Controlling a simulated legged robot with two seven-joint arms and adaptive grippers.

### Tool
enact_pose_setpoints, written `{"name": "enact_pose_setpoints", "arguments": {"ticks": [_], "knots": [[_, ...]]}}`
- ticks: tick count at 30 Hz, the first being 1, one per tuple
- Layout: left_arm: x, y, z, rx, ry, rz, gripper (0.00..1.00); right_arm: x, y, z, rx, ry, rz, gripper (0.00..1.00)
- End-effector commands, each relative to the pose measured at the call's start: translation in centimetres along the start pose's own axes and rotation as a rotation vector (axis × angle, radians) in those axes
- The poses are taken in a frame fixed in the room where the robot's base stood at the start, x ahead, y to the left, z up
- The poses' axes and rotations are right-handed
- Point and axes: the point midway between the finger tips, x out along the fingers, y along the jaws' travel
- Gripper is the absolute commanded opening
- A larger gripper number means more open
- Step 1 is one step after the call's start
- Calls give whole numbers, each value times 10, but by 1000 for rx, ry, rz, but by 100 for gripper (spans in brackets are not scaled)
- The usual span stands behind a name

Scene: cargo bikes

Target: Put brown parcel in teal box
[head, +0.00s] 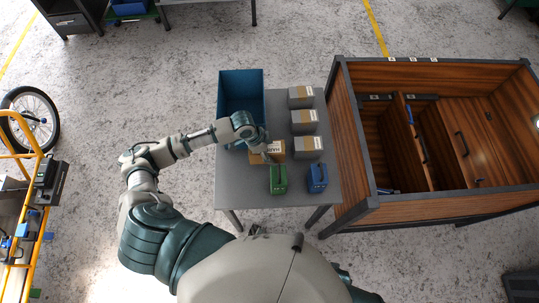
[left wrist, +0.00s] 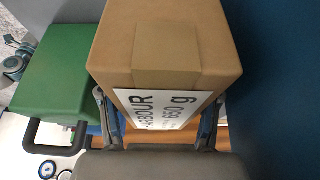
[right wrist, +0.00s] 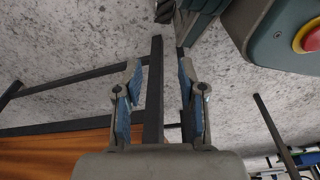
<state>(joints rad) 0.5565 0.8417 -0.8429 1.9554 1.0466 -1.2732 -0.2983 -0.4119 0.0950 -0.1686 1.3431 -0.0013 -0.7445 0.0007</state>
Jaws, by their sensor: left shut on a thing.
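The brown parcel (head: 277,150) has a white printed label and shows near the middle of the grey table in the head view. My left gripper (left wrist: 158,118) is shut on it, with a finger on either side; the parcel fills the middle of the left wrist view (left wrist: 165,45). The arm partly hides it in the head view. I cannot tell whether it touches the table. The teal box (head: 241,84) is open-topped, at the table's back left, partly behind my left arm. A dark blue wall (left wrist: 282,80) is close beside the parcel. My right gripper (right wrist: 160,98) is open and empty.
Grey parcels (head: 304,121) with tan tape line the table's right side. A large wooden cargo box (head: 451,203) is at the right. The table's front left (head: 238,190) is clear.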

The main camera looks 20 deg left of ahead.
Motion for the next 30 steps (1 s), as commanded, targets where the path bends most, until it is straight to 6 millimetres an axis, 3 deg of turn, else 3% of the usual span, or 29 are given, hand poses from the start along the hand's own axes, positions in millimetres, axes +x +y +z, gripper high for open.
{"name": "enact_pose_setpoints", "arguments": {"ticks": [9,18,19,20,30], "knots": [[35,1,11,2,-2,-1,0,-8,2,-12,3,6,-3,40],[35,0,14,0,2,-1,0,-10,1,-13,2,6,1,40],[36,0,15,0,-1,1,67,-10,1,-13,2,5,1,40],[36,0,15,0,-1,1,73,-9,1,-13,2,4,1,40],[36,0,14,0,-2,0,73,-9,1,-13,2,4,1,40]]}}
